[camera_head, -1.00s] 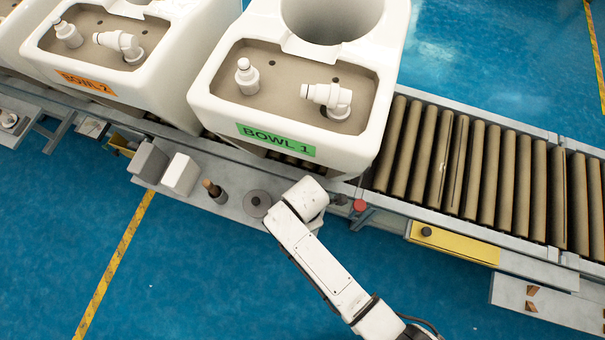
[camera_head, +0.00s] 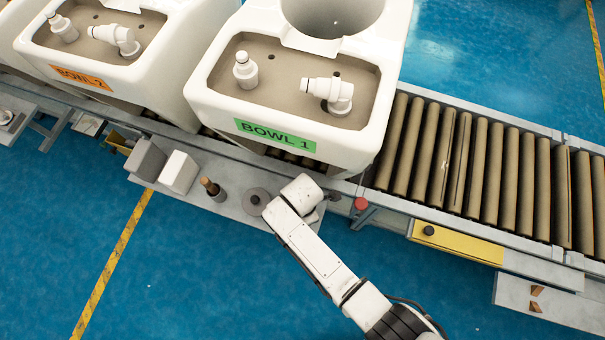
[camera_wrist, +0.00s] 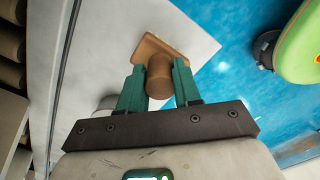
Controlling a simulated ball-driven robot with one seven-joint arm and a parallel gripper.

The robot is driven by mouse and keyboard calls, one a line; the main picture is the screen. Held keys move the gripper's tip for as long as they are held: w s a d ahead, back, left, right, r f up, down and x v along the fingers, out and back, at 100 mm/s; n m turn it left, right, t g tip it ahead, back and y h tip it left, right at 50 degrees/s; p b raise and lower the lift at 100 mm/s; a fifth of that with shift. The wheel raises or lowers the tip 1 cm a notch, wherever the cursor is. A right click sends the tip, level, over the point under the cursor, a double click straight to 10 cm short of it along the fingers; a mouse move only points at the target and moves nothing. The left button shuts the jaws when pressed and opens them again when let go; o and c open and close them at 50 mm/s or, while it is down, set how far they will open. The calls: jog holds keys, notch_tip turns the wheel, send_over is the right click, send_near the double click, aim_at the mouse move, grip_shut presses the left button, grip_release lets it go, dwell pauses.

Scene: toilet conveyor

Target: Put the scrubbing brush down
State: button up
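The scrubbing brush (camera_wrist: 159,47) shows in the wrist view as a brown block with a thick round brown handle. My gripper (camera_wrist: 159,84) has its green fingers on both sides of the handle, closed against it. The block lies over the pale grey shelf; I cannot tell whether it touches it. In the head view my white arm hides the gripper and brush. The shelf (camera_head: 228,204) runs along the front of the conveyor.
A grey disc (camera_head: 256,201), a brown-topped upright object (camera_head: 212,189) and two pale blocks (camera_head: 179,172) stand on the shelf left of my arm. The toilet marked BOWL 1 (camera_head: 275,133) is just behind. A red button (camera_head: 361,204) is close right. Blue floor lies in front.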

jog(key=o, duration=0.5)
jog(key=shift+c, duration=0.2)
notch_tip(320, 180, up, 12)
jog(key=p, duration=0.2)
jog(key=shift+p, duration=0.4)
jog(key=shift+r, duration=0.1)
